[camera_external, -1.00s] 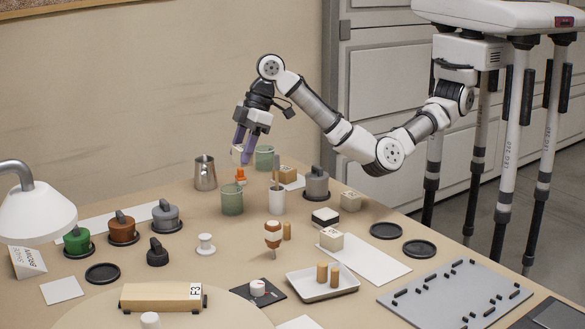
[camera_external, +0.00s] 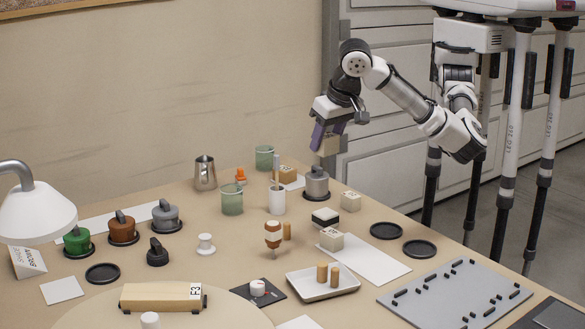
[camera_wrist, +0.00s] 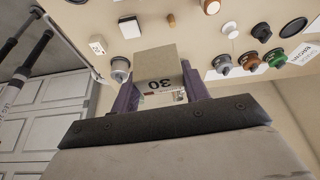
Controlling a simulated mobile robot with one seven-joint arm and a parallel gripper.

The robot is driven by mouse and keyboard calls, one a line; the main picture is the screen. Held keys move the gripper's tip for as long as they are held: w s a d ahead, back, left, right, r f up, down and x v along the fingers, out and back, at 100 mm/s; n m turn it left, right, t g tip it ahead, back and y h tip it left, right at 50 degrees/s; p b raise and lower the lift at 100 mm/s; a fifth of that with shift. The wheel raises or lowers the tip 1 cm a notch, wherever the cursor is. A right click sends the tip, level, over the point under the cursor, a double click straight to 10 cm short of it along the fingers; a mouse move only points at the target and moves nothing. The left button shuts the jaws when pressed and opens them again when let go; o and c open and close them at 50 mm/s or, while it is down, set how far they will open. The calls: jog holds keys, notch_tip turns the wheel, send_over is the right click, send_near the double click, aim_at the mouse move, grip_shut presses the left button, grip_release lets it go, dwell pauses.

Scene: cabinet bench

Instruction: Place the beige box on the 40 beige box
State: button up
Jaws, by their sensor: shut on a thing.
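My gripper (camera_external: 323,137), with purple fingers, is shut on a beige box (camera_external: 329,147). It holds the box in the air above the back right of the table. In the wrist view the held box (camera_wrist: 157,62) sits between the fingers and shows a "30" on one face. Three labelled boxes stand on the table: a cream one (camera_external: 350,202) at the right, a cream one (camera_external: 331,239) on a white sheet, and a tan one (camera_external: 288,172) at the back. Their labels are too small to read surely, so I cannot tell which is the 40 box.
A grey knobbed weight (camera_external: 317,185) stands below my gripper. A white cup with tools (camera_external: 276,202), green glasses (camera_external: 232,200) and a metal jug (camera_external: 205,174) stand to the left. A black-and-white block (camera_external: 326,217) and black discs (camera_external: 386,231) lie nearer the front.

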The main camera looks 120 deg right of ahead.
aim_at(328, 230)
jog(key=shift+s+a+r+m, duration=0.2)
jog(key=shift+s+a+m, duration=0.2)
jog(key=shift+s+a, duration=0.1)
jog(key=shift+s+a+f, duration=0.1)
jog(key=shift+f, duration=0.05)
notch_tip(328, 230, down, 20)
jog(key=shift+r+p, duration=0.15)
jog(key=shift+p, duration=0.6)
jog(key=o, duration=0.9)
jog(key=shift+o, duration=0.6)
jog(key=b+v, duration=0.1)
jog(key=v, duration=1.1)
jog(key=shift+b, duration=0.35)
